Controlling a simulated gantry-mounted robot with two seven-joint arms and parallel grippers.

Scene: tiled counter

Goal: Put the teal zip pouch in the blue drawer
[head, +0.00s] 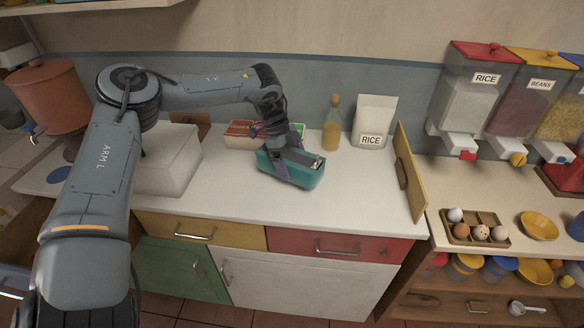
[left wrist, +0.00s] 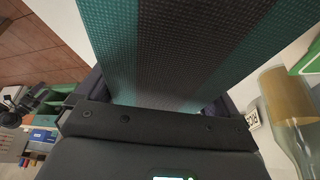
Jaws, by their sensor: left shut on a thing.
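The teal zip pouch (head: 310,178) is at the back middle of the white counter, with a dark band across it. My left gripper (head: 290,160) reaches it from above and is shut on it. I cannot tell whether the pouch touches the counter or hangs just above it. In the left wrist view the pouch (left wrist: 190,50) fills the top middle as teal and dark textured stripes between the fingers. At the far left edge of the head view a bluish drawer front with a handle (head: 12,293) shows partly, below a brown open space. My right gripper is not in view.
A white box (head: 168,160) stands left of the pouch. A divided tray (head: 240,134), a bottle (head: 332,125) and a rice bag (head: 374,122) stand behind it. A yellow panel (head: 411,172) stands upright at the right. The front of the counter is clear.

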